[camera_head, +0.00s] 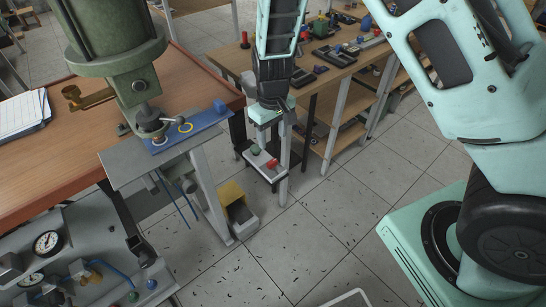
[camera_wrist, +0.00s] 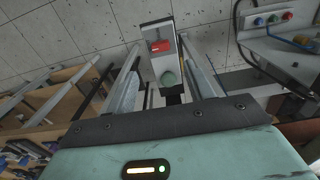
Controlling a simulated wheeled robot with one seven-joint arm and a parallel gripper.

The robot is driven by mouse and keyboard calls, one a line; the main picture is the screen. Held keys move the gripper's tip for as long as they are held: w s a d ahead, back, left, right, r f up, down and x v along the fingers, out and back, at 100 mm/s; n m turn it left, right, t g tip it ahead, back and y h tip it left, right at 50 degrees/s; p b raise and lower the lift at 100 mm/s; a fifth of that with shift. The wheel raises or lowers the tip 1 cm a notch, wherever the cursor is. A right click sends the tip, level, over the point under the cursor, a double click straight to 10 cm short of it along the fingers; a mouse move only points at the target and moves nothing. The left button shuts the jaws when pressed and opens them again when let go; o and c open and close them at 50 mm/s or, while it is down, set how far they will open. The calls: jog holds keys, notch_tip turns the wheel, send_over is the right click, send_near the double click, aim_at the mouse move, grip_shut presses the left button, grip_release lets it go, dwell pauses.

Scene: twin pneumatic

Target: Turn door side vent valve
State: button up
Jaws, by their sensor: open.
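I cannot tell for sure which part is the door side vent valve. A brass lever-like fitting (camera_head: 88,97) sticks out from the green cylindrical press (camera_head: 115,40) at the left in the head view. Another small brass fitting (camera_head: 95,274) sits by a blue tube on the grey gauge panel at lower left. My gripper (camera_head: 272,112) hangs near the middle, right of the press and away from both fittings. In the wrist view my gripper (camera_wrist: 165,82) is open, with nothing held between its fingers.
A grey button box (camera_head: 258,154) with green and red buttons stands just below my gripper; it also shows in the wrist view (camera_wrist: 154,46). A blue plate (camera_head: 203,128) lies under the press. A yellow pedal (camera_head: 231,193) sits on the floor. Wooden workbenches stand behind.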

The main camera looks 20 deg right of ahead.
aim_at(272, 161)
notch_tip(272, 161, down, 10)
jog(key=shift+r, duration=0.1)
dwell(0.4)
jog(key=c, duration=1)
